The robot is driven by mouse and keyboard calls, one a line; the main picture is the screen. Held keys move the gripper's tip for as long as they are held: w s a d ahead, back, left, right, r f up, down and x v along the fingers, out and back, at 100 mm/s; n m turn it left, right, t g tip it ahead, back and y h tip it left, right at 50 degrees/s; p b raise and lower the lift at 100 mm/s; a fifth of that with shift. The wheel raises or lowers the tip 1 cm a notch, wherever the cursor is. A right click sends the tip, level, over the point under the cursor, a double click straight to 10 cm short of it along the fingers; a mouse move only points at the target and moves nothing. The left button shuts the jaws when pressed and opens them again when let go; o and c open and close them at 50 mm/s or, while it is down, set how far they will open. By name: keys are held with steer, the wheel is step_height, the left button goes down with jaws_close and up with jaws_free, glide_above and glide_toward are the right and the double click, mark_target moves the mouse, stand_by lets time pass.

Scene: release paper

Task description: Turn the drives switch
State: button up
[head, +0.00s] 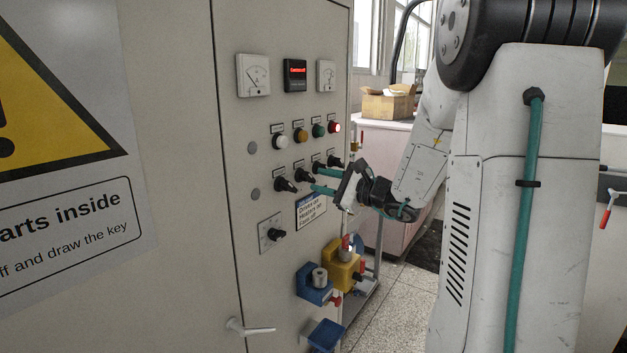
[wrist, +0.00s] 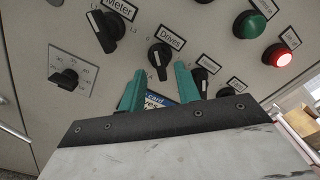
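The drives switch (wrist: 160,55) is a black rotary knob under a label reading "Drives" on the grey cabinet front. In the head view it appears to be the second knob from the left (head: 303,174) in the lower row. My gripper (wrist: 158,80) is open, with its two green fingers apart and nothing between them. In the wrist view the fingertips are just below the knob, one towards each side. In the head view my gripper (head: 316,179) reaches the panel from the right. I cannot tell whether a finger touches the knob.
The meter switch (wrist: 104,30) is left of the drives switch, and more knobs (wrist: 202,82) are close on the right. A green button (wrist: 250,26) and a lit red lamp (wrist: 278,55) are above right. Blue (head: 314,284) and yellow (head: 342,265) fittings protrude below.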

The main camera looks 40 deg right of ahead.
mark_target(312, 178)
steer(key=shift+x, duration=1.5)
jaws_close()
steer(key=shift+a, duration=0.2)
steer(key=shift+d, duration=0.15)
